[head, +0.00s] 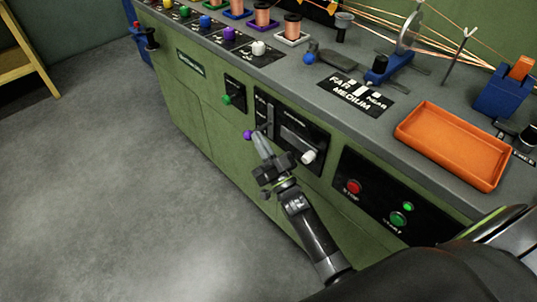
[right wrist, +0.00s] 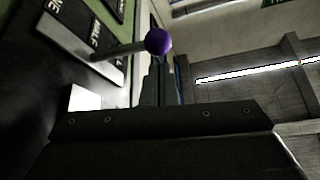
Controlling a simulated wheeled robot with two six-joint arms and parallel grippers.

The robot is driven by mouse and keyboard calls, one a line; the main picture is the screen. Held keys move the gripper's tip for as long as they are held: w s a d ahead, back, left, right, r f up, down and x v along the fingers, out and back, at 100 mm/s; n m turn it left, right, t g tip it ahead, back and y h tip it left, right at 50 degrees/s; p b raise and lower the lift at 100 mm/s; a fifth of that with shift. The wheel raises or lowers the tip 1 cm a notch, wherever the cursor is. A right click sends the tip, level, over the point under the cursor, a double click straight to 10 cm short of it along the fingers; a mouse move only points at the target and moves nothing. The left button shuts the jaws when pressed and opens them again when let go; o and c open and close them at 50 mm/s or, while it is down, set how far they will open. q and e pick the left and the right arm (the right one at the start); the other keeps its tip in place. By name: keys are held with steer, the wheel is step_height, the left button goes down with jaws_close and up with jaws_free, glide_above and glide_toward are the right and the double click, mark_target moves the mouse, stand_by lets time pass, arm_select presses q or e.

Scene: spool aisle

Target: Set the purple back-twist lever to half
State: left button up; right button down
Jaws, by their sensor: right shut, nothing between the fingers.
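The purple lever has a round purple knob (head: 247,134) on the green cabinet front, at a black panel with a vertical slot. In the right wrist view the purple knob (right wrist: 159,41) is on a grey stem that reaches left to a pale strip on the labelled plate (right wrist: 97,32). Part of the lettering there looks like "HALF"; I cannot tell which mark the lever stands at. My right gripper (head: 262,145) is shut and empty, with its fingertips right beside the knob. Whether they touch it is unclear. My left gripper is not in view.
A white-knobbed lever (head: 308,156) is just right on a neighbouring panel. A green-knobbed lever (head: 226,99) is to the left. Red (head: 353,187) and green (head: 398,219) buttons are farther right. An orange tray (head: 452,143) stands on the bench top. The floor at left is clear.

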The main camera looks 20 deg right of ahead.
steer(key=shift+x, duration=0.95)
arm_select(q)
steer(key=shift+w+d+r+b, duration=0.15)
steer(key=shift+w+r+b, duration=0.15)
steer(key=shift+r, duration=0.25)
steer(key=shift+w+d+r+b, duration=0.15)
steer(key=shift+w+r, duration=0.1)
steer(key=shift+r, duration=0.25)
arm_select(e)
steer(key=shift+a+f+n+y, duration=0.15)
steer(key=shift+f+n+y, duration=0.25)
steer(key=shift+f+n, duration=0.35)
